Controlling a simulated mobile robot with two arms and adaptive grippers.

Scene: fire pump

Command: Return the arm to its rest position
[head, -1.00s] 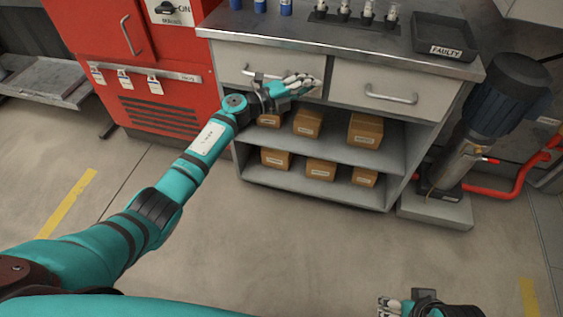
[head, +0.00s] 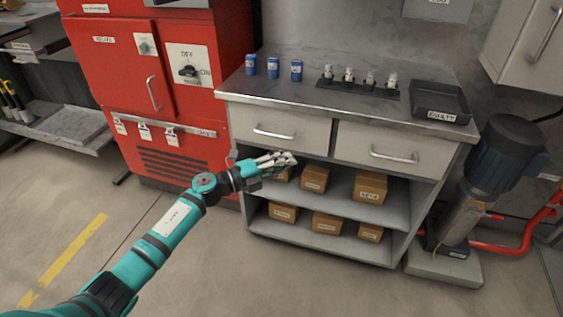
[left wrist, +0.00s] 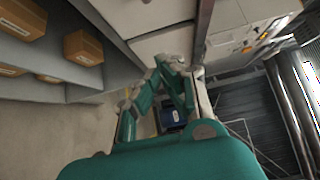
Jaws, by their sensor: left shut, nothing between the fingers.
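My left arm (head: 153,246) reaches in from the lower left of the head view, teal with black bands. Its gripper (head: 284,159) is shut and empty, in front of the workbench (head: 405,205), just below the left drawer (head: 268,132) and near the upper shelf. In the left wrist view the same gripper (left wrist: 172,68) shows its fingers together at the tips with nothing held. My right gripper is out of view.
A red electrical cabinet (head: 113,77) stands at the left. The bench top holds blue cans (head: 273,67), a socket strip (head: 357,90) and a black tray (head: 440,97). Several cardboard boxes (head: 370,187) sit on shelves. A pump motor (head: 505,155) stands right. Floor (head: 250,285) in front is clear.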

